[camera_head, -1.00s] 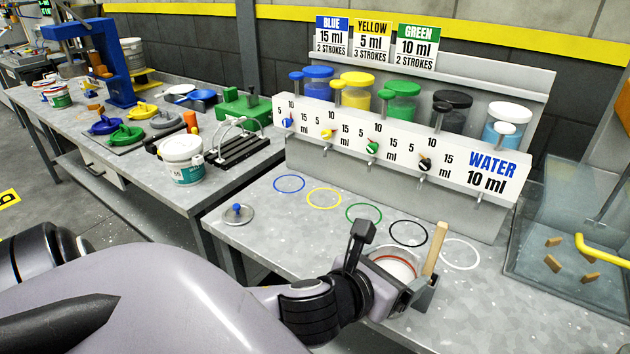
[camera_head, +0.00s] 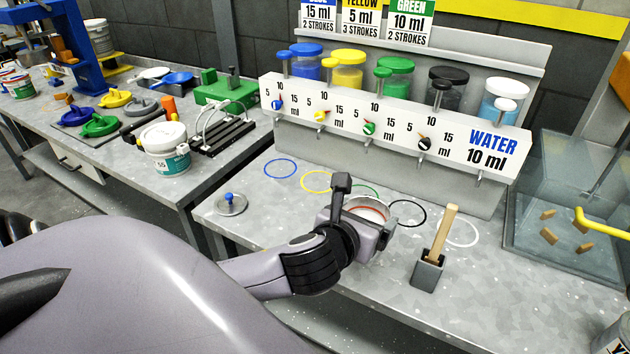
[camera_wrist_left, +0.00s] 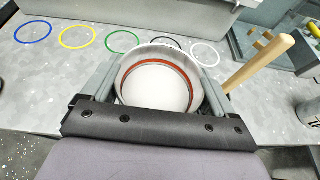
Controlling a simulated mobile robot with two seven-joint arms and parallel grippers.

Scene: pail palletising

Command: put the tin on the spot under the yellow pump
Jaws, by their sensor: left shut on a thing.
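My left gripper (camera_head: 363,223) is shut on an open tin (camera_head: 368,209) with a pale inside and a reddish ring. The tin also shows between the fingers in the left wrist view (camera_wrist_left: 160,85). It is in front of the green ring (camera_head: 365,190) and black ring (camera_head: 408,213); I cannot tell whether it touches the bench. The yellow ring (camera_head: 317,181) marks the spot under the yellow pump (camera_head: 347,70); it is empty, left of and beyond the tin. In the wrist view the yellow ring (camera_wrist_left: 78,37) lies up and left. My right gripper is not in view.
A holder with a wooden-handled tool (camera_head: 430,270) stands right of the gripper. The dispenser front (camera_head: 390,125) with its nozzles rises behind the rings. A small lid with a blue knob (camera_head: 231,203) lies at the left. A glass-walled tank (camera_head: 570,240) is at the right.

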